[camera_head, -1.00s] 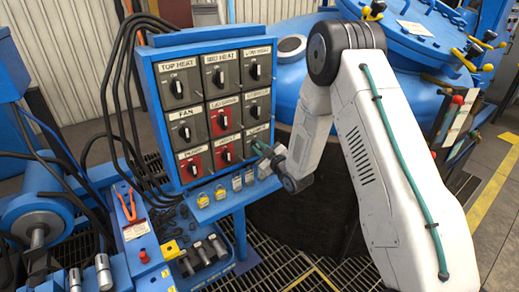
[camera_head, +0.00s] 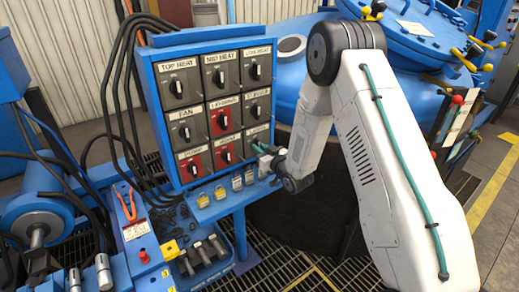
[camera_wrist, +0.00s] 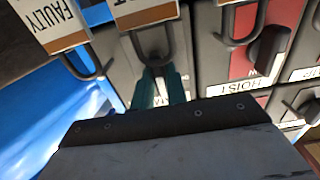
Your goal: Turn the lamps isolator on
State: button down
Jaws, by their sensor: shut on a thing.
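The lamps isolator (camera_head: 257,131) appears to be the grey switch at the bottom right of the blue panel, though its small label is hard to read. It is right of the red HOIST switch (camera_head: 225,153). My gripper (camera_head: 264,149) is at its front and hides most of its handle. In the wrist view, my teal fingers (camera_wrist: 160,84) are closed together on what appears to be this handle. A hook hanging from a tag (camera_wrist: 147,14) overlaps the fingertips. The handle's angle is hidden.
Other switches fill the panel (camera_head: 150,95) close around. The HOIST switch (camera_wrist: 268,48) is close beside my gripper in the wrist view. A blue furnace vessel (camera_head: 400,40) stands behind my arm.

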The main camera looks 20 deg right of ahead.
jog(key=shift+f, duration=0.1)
jog(key=c, duration=1.7)
grip_release()
jog(key=shift+s, duration=0.1)
jog(key=v, duration=0.7)
jog(key=shift+s+d, duration=0.15)
jog(key=shift+s, duration=0.2)
